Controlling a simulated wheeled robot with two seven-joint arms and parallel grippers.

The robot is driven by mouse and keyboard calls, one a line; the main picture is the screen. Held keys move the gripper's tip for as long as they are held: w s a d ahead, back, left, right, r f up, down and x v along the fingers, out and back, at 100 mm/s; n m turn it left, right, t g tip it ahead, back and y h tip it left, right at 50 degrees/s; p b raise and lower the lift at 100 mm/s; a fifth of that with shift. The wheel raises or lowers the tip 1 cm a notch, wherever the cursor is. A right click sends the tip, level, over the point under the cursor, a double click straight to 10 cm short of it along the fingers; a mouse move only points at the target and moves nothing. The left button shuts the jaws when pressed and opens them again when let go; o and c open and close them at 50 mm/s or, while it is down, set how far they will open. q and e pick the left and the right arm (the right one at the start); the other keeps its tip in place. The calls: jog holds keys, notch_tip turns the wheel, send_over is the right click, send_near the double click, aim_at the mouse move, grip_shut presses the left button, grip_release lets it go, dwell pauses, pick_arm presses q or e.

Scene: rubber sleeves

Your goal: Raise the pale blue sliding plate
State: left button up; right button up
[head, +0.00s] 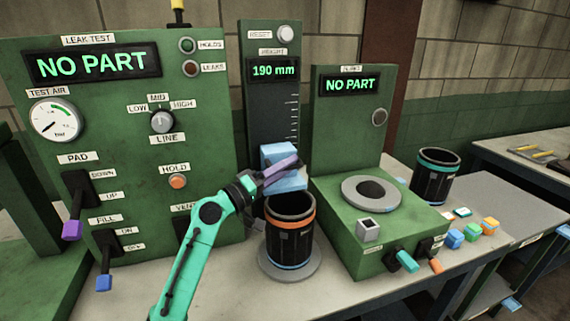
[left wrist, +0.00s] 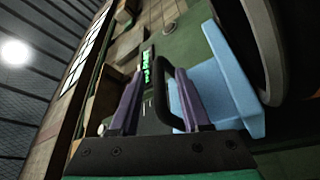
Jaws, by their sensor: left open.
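The pale blue sliding plate (head: 272,151) is a block on the front of the tall green height column (head: 272,105), whose display reads 190 mm. It sits above a black canister with an orange band (head: 290,228). My left gripper (head: 285,168) is in front of the plate and hides part of it. In the left wrist view the pale blue plate (left wrist: 228,85) is right of the purple fingers. A black loop handle (left wrist: 166,90) shows between the open fingertips (left wrist: 158,82), close to the right finger. I cannot tell whether they touch. My right gripper is not in view.
A green leak test panel (head: 120,135) with levers stands at left. A green machine with a round ring (head: 372,192) stands at right. Another black canister (head: 434,175) and several small coloured blocks (head: 454,239) are beyond it. The round base (head: 268,265) holds the orange-banded canister.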

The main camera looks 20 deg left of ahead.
pick_arm(q)
grip_shut()
dwell(1.4)
